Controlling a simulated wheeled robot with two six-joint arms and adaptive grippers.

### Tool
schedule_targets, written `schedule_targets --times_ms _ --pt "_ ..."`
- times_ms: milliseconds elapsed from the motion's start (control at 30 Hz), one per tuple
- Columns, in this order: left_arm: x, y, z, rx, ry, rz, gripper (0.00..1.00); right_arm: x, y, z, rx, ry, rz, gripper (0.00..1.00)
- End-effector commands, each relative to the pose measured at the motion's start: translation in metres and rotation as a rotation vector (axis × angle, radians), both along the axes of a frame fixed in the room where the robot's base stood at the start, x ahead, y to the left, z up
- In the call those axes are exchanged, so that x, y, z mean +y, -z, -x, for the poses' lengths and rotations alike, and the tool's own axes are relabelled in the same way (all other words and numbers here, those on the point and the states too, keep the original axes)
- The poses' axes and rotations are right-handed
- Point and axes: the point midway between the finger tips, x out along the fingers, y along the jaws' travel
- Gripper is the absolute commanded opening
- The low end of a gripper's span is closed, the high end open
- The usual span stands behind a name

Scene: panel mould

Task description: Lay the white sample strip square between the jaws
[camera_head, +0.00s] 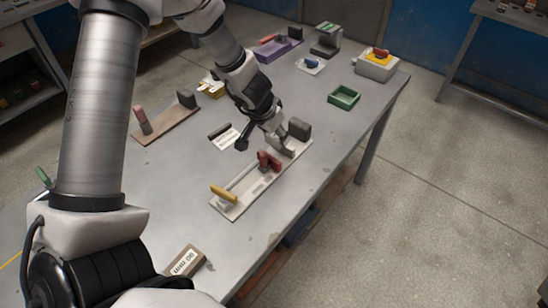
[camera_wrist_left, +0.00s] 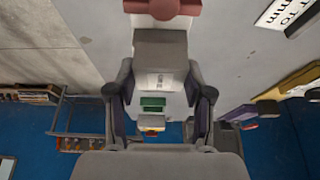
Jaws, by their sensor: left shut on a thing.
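My left gripper (camera_head: 277,143) is low over the light base plate, between a red jaw (camera_head: 268,161) and a dark grey jaw (camera_head: 300,129). In the left wrist view my left gripper (camera_wrist_left: 159,80) has its fingers apart, on either side of a pale piece with small print, which I take to be the white sample strip (camera_wrist_left: 159,81). A grey block (camera_wrist_left: 160,48) and a red part (camera_wrist_left: 160,8) show above it there. The strip's contact with the plate and its squareness cannot be told. My right gripper is not in view.
A yellow handle (camera_head: 223,193) sits at the plate's near end. A second fixture (camera_head: 165,125), a printed card (camera_head: 226,138), a green tray (camera_head: 343,97) and a yellow-topped box (camera_head: 376,65) stand around. The table's right edge runs close by the plate.

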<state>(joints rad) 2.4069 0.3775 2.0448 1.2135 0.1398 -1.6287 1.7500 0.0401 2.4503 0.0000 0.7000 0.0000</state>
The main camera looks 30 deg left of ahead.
Motion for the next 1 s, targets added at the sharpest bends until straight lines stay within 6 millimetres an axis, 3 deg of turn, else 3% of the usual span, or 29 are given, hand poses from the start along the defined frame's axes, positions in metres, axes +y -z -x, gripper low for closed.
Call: schedule_targets --times_ms 33,367,800,833,867,900,1000 --pt "0.0 0.026 0.0 0.0 0.0 0.0 0.1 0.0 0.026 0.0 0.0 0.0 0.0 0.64" --pt "0.0 0.071 0.0 0.0 0.001 0.0 0.1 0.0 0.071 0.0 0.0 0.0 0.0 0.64" --pt "0.0 0.075 0.0 0.0 0.001 0.0 0.1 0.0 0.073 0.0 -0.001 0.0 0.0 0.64" --pt "0.0 0.073 0.0 0.0 0.001 0.0 0.62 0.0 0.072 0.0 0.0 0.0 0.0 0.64" --pt "0.0 0.073 0.0 0.0 0.001 0.0 0.72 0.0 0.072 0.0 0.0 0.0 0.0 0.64" --pt "0.0 0.073 0.0 0.0 0.001 0.0 0.76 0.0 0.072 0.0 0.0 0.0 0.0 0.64" --pt "0.0 0.073 0.0 0.0 0.001 0.0 0.76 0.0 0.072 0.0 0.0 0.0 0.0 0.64"
